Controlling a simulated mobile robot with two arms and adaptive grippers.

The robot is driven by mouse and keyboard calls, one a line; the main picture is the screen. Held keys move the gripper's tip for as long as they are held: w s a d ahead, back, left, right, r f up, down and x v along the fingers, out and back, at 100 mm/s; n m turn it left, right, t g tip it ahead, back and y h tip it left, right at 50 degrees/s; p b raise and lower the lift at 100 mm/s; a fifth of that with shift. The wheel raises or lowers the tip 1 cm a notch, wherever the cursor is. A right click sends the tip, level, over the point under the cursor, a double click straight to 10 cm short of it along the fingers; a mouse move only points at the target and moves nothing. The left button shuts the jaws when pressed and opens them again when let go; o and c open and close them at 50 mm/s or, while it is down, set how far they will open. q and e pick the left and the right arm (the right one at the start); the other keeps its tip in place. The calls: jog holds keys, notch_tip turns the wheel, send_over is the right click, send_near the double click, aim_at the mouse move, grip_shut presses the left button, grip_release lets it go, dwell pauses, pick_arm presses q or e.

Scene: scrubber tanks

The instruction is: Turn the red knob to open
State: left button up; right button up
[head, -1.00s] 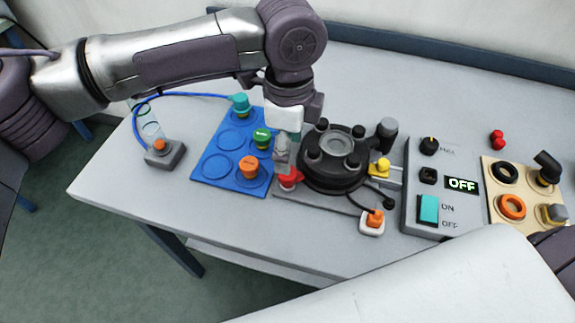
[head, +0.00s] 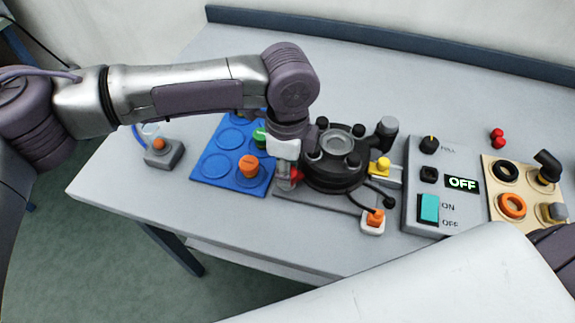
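The red knob (head: 297,175) is on the left side of the round black device (head: 335,172), near the blue tray. Only a small part of the knob shows; my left gripper covers the rest. My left gripper (head: 285,182) points down at the knob, in front of it or around it; I cannot tell which, nor whether the fingers touch it. The finger gap is too small to read. My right gripper is not in view.
The blue tray (head: 213,166) with orange and green caps lies left of the device. A grey control box (head: 414,207) reading OFF and a beige board (head: 509,185) stand to the right. A yellow knob (head: 380,165) and an orange-topped connector (head: 374,218) sit close to the device.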

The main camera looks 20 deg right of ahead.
pick_arm(q)
jog(key=c, duration=0.4)
jog(key=shift+r+n+p, duration=0.25)
jog(key=shift+n+p, duration=0.35)
jog(key=shift+p, duration=0.45)
jog(key=n+p, duration=1)
jog(key=p, duration=0.2)
jog(key=shift+f+n+p, duration=0.2)
jog(key=shift+n+p, duration=1.3)
jog(key=shift+p, duration=0.1)
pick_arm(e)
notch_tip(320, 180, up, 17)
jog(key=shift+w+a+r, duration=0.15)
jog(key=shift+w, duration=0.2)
pick_arm(q)
jog(key=o, duration=1.1)
